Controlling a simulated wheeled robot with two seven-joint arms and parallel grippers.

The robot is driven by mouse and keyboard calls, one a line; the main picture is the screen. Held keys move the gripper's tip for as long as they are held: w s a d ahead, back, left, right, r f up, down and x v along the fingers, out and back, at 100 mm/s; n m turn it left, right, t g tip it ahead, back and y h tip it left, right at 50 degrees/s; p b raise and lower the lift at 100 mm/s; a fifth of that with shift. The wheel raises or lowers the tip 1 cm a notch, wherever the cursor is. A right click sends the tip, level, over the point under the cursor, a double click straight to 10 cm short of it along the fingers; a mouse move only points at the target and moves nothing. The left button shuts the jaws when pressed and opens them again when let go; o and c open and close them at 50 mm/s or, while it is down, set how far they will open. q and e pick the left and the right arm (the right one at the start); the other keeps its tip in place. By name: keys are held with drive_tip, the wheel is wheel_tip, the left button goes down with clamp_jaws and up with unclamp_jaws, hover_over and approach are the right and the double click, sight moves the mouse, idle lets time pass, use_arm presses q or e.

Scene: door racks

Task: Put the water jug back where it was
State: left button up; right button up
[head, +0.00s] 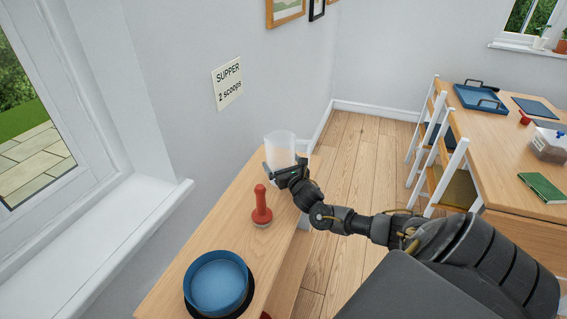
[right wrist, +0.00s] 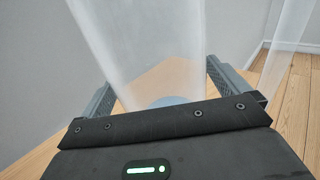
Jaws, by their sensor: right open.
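The water jug (head: 280,147) is a translucent whitish vessel. It stands upright at the far end of the narrow wooden bench, near the wall. My right gripper (head: 286,170) is at the jug's lower half, and its wrist hides part of the near side. In the right wrist view, the open fingers of my right gripper (right wrist: 162,90) stand on either side of the jug (right wrist: 140,50), with gaps visible. Something pale blue shows low in the jug. My left gripper is not in view.
A sign (head: 227,83) hangs on the wall. A table (head: 500,135) with trays stands at right; floor (head: 350,150) between is clear.

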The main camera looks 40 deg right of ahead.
drive_tip(key=v, duration=1.2)
drive_tip(key=shift+r+b, duration=0.25)
drive_tip(key=shift+b, duration=0.15)
drive_tip(key=shift+f, duration=0.15)
